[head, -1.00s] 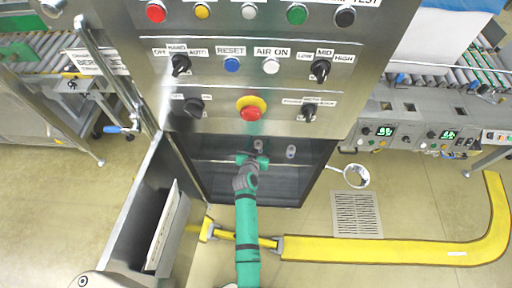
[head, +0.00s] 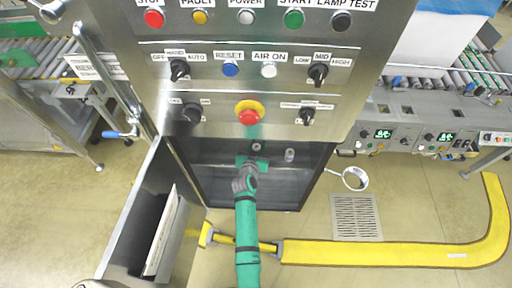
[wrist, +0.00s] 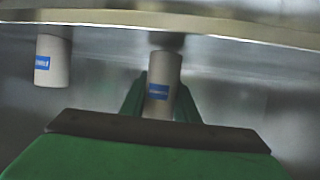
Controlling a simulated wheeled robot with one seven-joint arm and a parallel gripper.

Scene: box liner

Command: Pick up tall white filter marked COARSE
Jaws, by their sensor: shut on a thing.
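In the wrist view a white cylindrical filter (wrist: 162,68) with a small blue label stands upright between the two green fingers of my gripper (wrist: 160,100). My gripper is shut on it. The filter's top meets a darker fitting under a pale ledge. The label's wording is too blurred to read. A second white filter (wrist: 53,62), also with a blue label, hangs from the ledge to the left, apart from the fingers. In the head view my gripper (head: 252,162) reaches into the dark cabinet opening, and the held filter is hard to make out there.
The steel control panel (head: 215,105) overhangs the opening. The cabinet door (head: 135,215) stands open at the left. A small grey cylinder (head: 289,155) shows in the opening right of my gripper. A yellow floor duct (head: 380,252) runs to the right.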

